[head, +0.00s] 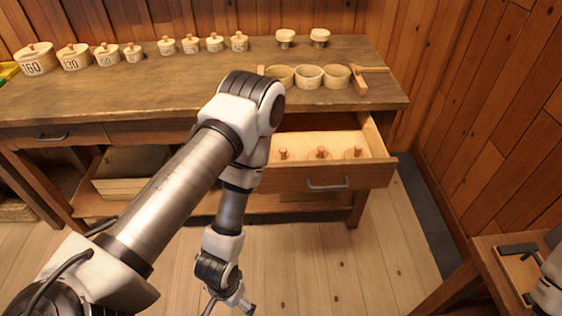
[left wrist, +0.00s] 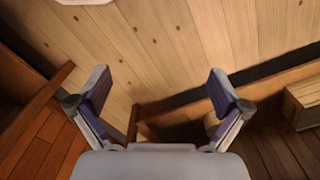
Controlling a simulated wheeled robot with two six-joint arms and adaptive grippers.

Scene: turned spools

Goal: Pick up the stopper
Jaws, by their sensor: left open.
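Two pale mushroom-shaped pieces, a left one (head: 285,38) and a right one (head: 319,37), stand at the back right of the workbench. Several small turned wooden pegs, one of them in the middle (head: 321,153), stand in the open drawer (head: 325,179). I cannot tell which piece is the stopper. My left gripper (head: 230,306) hangs low over the floor in front of the bench, well away from these pieces. In the left wrist view its fingers (left wrist: 160,85) are spread and empty above floorboards. My right gripper is not in view.
Numbered lidded containers, the largest marked 160 (head: 36,62), line the back left of the bench (head: 150,95). Three open round cups, one in the middle (head: 309,77), stand near the front right. A small side table (head: 490,245) is at lower right. My left arm hides part of the drawer.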

